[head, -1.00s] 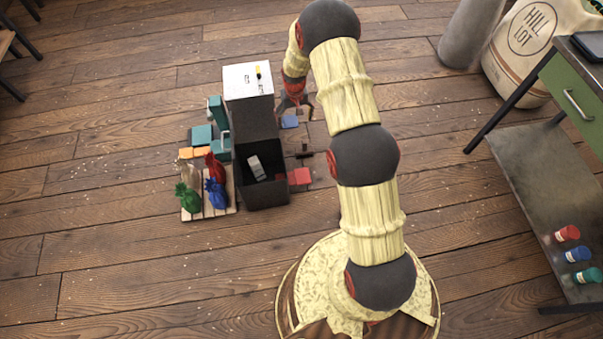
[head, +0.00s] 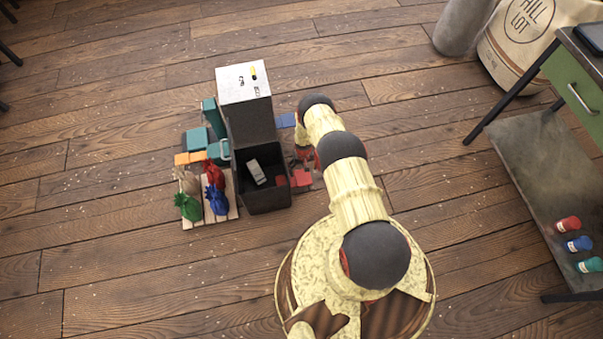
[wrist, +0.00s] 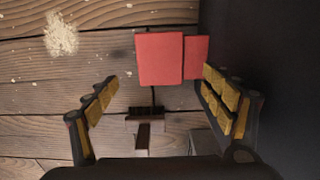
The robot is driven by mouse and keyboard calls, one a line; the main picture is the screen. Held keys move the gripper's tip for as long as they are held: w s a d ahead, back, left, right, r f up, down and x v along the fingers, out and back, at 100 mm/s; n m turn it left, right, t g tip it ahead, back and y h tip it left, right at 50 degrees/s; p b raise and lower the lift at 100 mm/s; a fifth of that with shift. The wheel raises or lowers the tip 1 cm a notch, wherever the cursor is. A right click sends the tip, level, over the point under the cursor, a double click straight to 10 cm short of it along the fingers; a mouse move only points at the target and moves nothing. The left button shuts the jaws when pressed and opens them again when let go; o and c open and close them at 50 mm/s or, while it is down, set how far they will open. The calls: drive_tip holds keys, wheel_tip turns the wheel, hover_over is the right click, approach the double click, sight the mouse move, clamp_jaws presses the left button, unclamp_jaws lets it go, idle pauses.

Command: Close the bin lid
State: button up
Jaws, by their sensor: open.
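The dark bin (head: 243,190) stands on the floor left of my arm, its top open. Inside lie a pale grey block (head: 257,172) and something red. A dark upright panel (head: 251,122) rises at its back edge, below a white top (head: 243,82); I cannot tell whether this panel is the raised lid.
Red blocks (wrist: 160,58) lie on the floor ahead of my fingers, near a small brown piece (wrist: 145,125). Left of the bin are teal boxes (head: 197,141) and a pallet (head: 232,208) with several coloured sacks. A metal table (head: 540,165) stands right. Floor in front is clear.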

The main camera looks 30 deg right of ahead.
sight(303, 177)
wheel_tip(303, 177, down, 8)
drive_tip(key=b, duration=0.3)
drive_tip(key=shift+s+r, duration=0.1)
drive_tip(key=c, duration=0.4)
